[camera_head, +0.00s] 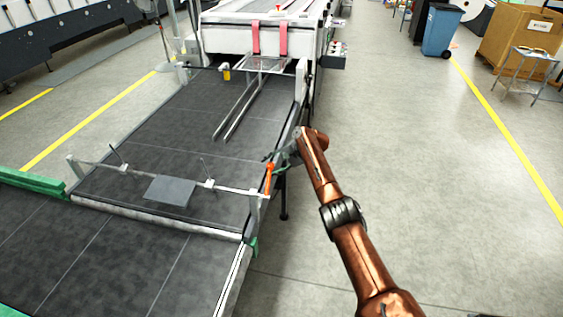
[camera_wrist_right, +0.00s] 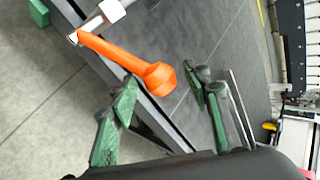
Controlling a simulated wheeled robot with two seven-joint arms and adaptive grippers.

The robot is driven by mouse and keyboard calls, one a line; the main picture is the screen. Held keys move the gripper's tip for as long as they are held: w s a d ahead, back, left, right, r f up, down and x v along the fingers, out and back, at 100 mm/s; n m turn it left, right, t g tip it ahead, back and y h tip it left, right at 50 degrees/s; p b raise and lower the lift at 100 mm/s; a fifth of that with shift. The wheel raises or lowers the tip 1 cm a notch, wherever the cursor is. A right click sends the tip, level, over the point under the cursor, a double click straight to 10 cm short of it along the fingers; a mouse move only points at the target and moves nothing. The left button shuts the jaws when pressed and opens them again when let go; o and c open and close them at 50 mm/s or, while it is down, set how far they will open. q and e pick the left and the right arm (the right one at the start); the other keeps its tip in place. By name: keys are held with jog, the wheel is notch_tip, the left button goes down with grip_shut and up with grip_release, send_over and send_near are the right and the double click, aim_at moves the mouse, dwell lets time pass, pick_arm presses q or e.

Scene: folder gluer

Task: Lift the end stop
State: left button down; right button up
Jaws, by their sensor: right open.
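The end stop is a thin crossbar (camera_head: 228,187) over the belt, with a flat grey plate (camera_head: 169,191) hanging low near its middle. An orange lever (camera_head: 268,178) stands at the bar's right end. In the right wrist view the lever (camera_wrist_right: 115,58) runs from the bar's end to a rounded knob. My right gripper (camera_head: 275,156) is just behind and right of the lever's top. Its green fingers (camera_wrist_right: 168,88) are spread on either side of the knob, with no visible grip. I cannot tell how deep the knob sits between them. My left gripper is out of view.
The dark conveyor belt (camera_head: 180,135) runs back to a white machine (camera_head: 265,37) with red straps. Its right side rail (camera_head: 284,135) lies close to my right gripper. A green block (camera_head: 30,181) is at the left. Open floor (camera_head: 420,150) lies to the right.

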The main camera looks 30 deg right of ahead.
jog(key=v, duration=1.1)
jog(key=shift+s+d, duration=0.2)
jog(key=shift+d, duration=0.1)
